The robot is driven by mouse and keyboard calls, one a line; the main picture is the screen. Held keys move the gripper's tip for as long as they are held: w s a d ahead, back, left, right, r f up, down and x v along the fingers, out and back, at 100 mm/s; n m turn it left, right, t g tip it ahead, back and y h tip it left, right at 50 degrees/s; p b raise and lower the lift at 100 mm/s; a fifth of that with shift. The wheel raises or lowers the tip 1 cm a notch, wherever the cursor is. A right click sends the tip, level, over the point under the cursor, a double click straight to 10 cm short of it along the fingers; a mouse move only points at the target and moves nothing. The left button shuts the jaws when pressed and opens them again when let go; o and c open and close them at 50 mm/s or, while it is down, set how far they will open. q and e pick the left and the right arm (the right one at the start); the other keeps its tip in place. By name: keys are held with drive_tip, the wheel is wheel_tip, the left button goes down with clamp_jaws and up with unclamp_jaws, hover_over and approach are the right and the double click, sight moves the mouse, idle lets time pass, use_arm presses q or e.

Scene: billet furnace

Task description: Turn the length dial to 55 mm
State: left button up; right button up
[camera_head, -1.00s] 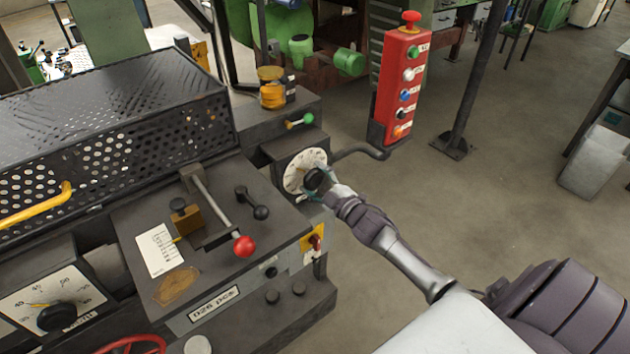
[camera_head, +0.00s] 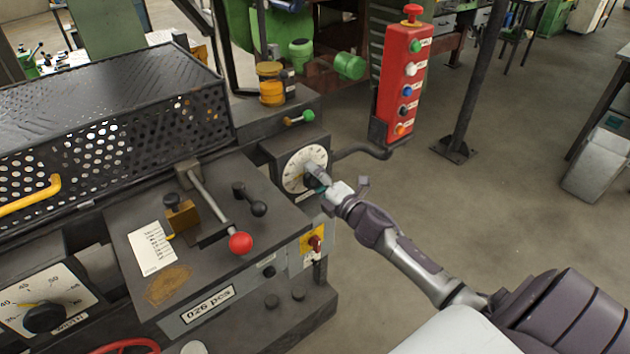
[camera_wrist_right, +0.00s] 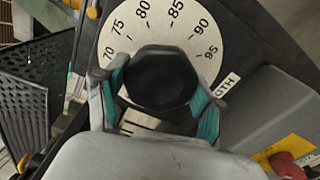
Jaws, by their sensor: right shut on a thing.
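The length dial (camera_head: 296,164) is a round white face on a dark box at the machine's right end. In the right wrist view its face (camera_wrist_right: 145,27) shows marks from 70 to 95, with part of a label ending in "GTH" beside it. The black knob (camera_wrist_right: 160,78) is at its centre. My right gripper (camera_head: 318,181) is at the dial, its two teal-padded fingers (camera_wrist_right: 158,84) shut on opposite sides of the knob. The knob's pointer and the lower numbers are hidden, so I cannot read the setting. My left gripper is out of view.
A red button box (camera_head: 402,85) stands behind the dial on a bent arm. A red-knobbed lever (camera_head: 240,243) and a black-handled lever (camera_head: 250,200) rise from the machine top left of the dial. A second dial, marked WIDTH (camera_head: 45,300), is at lower left. Open floor lies right.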

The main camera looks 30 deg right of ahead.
drive_tip(key=shift+f+n, duration=0.15)
drive_tip(key=shift+n, duration=0.55)
drive_tip(key=o, duration=1.1)
drive_tip(key=shift+o, duration=0.2)
drive_tip(key=s, duration=1.2)
drive_tip(key=shift+d, duration=0.45)
